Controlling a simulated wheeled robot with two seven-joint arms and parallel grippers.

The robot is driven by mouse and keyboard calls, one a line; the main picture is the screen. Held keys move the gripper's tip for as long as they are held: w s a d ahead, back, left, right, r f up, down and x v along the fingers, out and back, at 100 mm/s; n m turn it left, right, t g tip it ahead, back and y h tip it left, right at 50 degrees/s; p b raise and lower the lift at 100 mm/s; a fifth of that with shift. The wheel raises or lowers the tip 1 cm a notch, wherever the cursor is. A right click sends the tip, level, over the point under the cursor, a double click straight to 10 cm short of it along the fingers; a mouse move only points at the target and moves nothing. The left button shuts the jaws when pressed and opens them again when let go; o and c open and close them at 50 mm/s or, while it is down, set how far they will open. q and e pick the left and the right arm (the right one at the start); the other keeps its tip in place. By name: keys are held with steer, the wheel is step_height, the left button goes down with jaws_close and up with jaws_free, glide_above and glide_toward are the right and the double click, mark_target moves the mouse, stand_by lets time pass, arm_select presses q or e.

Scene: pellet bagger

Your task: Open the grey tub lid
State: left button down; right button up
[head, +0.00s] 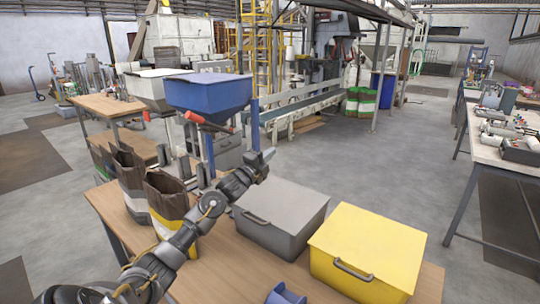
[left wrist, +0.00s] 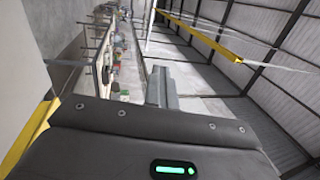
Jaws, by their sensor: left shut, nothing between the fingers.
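The grey tub (head: 290,238) stands on the wooden table, with its flat grey lid (head: 285,203) lying shut on it. A dark bar handle (head: 256,217) is on the lid's near left edge. My left gripper (head: 268,155) is just above and behind the tub's far left corner, apart from the lid, its fingers pointing up and to the right. In the left wrist view its fingers (left wrist: 161,88) are together with nothing between them. That view shows no tub.
A yellow tub (head: 366,246) stands right of the grey one. Open brown bags (head: 168,197) stand to the left, below a blue hopper (head: 208,93) with an orange-red handle. A blue spool (head: 285,295) lies at the near edge. Floor behind the tubs is clear.

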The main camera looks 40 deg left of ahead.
arm_select(q)
steer(key=c, duration=1.8)
jaws_free()
steer(key=shift+o, duration=0.2)
steer(key=b+v, duration=0.3)
steer(key=v, duration=0.7)
steer(key=shift+s+b, duration=0.3)
steer(key=shift+s, duration=0.1)
